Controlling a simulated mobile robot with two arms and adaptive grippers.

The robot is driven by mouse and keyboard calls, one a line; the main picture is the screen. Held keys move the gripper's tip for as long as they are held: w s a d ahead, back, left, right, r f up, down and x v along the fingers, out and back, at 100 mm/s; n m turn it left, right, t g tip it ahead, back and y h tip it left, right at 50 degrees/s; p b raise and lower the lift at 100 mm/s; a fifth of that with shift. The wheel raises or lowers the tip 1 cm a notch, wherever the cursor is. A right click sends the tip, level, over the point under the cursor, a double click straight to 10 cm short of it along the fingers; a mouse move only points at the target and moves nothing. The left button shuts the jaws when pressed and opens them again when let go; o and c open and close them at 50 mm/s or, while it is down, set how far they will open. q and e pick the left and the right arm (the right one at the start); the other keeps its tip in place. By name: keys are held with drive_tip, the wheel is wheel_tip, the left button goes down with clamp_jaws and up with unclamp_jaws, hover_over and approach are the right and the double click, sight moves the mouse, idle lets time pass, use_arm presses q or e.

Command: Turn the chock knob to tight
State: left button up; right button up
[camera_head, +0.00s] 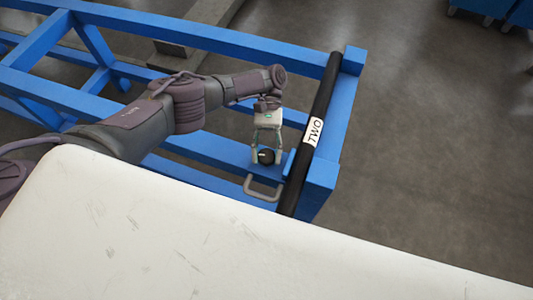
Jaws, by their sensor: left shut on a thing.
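The chock knob (266,157) is a small, dark round knob on the blue frame, near its right end. My left gripper (264,156) reaches down over it from above, and its fingers are shut on the knob from both sides. The fingers cover part of the knob, and any tight or loose marking is too small to tell. My right gripper is not in view.
A black bar (322,120) with a white label reading TWO lies across the end of the blue frame (180,32), just right of my gripper. A grey handle (263,190) sits below the knob. A large white shell (200,235) fills the foreground. Open floor lies to the right.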

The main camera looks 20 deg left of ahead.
sight(266, 155)
use_arm(q)
drive_tip(key=shift+s, duration=0.1)
idle(0.5)
drive_tip(key=o, duration=1.2)
wheel_tip(266, 155, up, 10)
drive_tip(key=shift+f, duration=0.1)
